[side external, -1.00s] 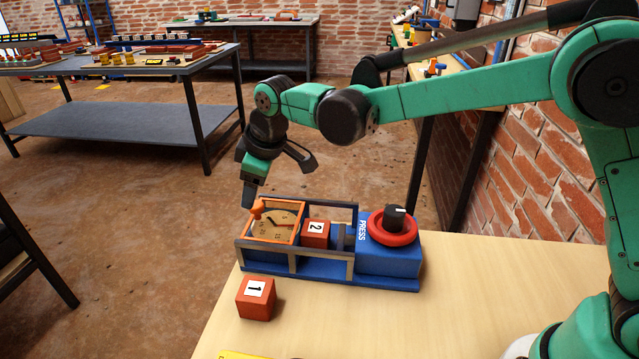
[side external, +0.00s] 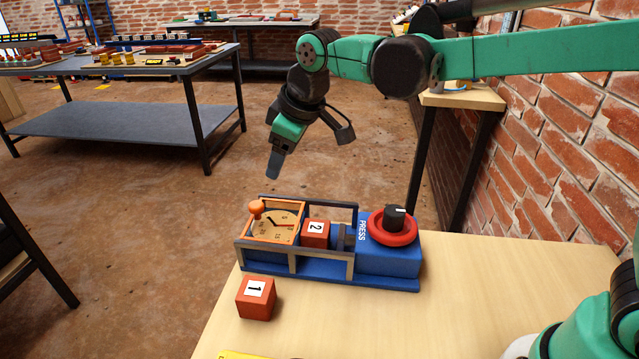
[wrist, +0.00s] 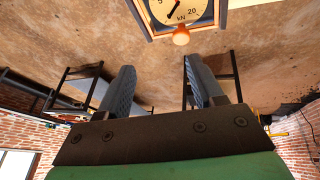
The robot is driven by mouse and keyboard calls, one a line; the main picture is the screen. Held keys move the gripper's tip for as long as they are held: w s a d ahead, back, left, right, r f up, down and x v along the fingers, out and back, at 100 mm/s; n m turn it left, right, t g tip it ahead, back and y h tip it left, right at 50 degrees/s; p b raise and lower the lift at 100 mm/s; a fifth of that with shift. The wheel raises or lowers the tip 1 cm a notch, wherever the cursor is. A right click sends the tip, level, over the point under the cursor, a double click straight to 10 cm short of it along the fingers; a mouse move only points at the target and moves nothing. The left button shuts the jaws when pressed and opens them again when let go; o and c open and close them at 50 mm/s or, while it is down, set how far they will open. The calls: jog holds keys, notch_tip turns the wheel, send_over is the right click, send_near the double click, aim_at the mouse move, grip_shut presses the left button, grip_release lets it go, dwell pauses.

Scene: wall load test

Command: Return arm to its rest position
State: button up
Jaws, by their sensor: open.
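My gripper (side external: 274,165) hangs in the air above and behind the press, apart from everything. Its two fingers (wrist: 157,85) are spread with nothing between them in the wrist view. The blue press (side external: 388,262) stands on the table's far edge, with a red ring and black knob (side external: 395,222) on its right end. A round dial (side external: 280,228) in an orange frame with an orange knob (side external: 257,208) is at its left end. The dial also shows at the top of the wrist view (wrist: 186,12). Red block 2 (side external: 313,238) sits inside the press frame.
Red block 1 (side external: 256,302) sits on the wooden table (side external: 470,310) in front of the press. A yellow item (side external: 240,355) shows at the bottom edge. A brick wall (side external: 560,150) rises at the right. The table right of the press is clear.

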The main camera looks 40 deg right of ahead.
jog(key=s+d+f+m, duration=0.1)
jog(key=s+d+m, duration=0.1)
jog(key=s, duration=0.3)
jog(key=s+d+f+m+t, duration=0.1)
jog(key=s+d+m, duration=0.2)
jog(key=s+d, duration=0.2)
jog(key=s+d+f+m+t+h, duration=0.1)
jog(key=s+d+m, duration=0.1)
jog(key=s, duration=0.3)
jog(key=shift+s+d+m, duration=0.25)
jog(key=shift+d+m, duration=0.05)
jog(key=shift+d, duration=0.4)
